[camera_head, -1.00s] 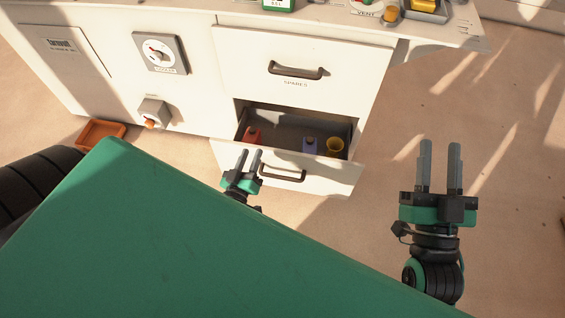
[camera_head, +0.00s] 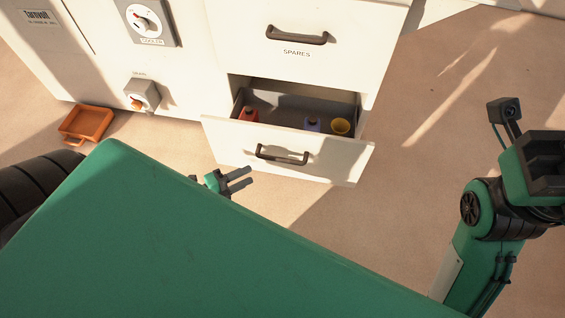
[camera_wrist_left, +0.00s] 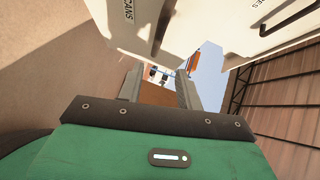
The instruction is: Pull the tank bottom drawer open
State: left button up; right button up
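The bottom drawer (camera_head: 330,165) of the white cabinet stands partly open. A red item (camera_head: 249,114), a purple item (camera_head: 312,124) and a yellow cup (camera_head: 340,127) show inside it. Its dark bar handle (camera_head: 282,155) is on the front face, with nothing gripping it. My left gripper (camera_head: 250,176) is open and empty, below and left of the handle and apart from it. In the left wrist view its two fingers (camera_wrist_left: 160,88) stand apart, and the drawer front (camera_wrist_left: 115,22) is above them. My right gripper (camera_head: 545,165) is at the right edge, its fingers not visible.
A closed upper drawer marked SPARES (camera_head: 297,70) is above the open one. A cooler dial (camera_head: 146,22) and a drain knob (camera_head: 142,95) are on the cabinet's left. An orange tray (camera_head: 86,124) lies on the floor. Floor right of the drawer is clear.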

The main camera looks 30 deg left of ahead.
aim_at(282, 159)
pick_arm(q)
jog(key=b+x, duration=0.1)
jog(key=x, duration=0.3)
jog(key=b+x, duration=0.1)
jog(key=x, duration=0.4)
jog(key=b+x, duration=0.2)
jog(key=x, duration=0.2)
jog(key=shift+w+d+f, duration=0.25)
jog(key=shift+f, duration=0.2)
grip_shut()
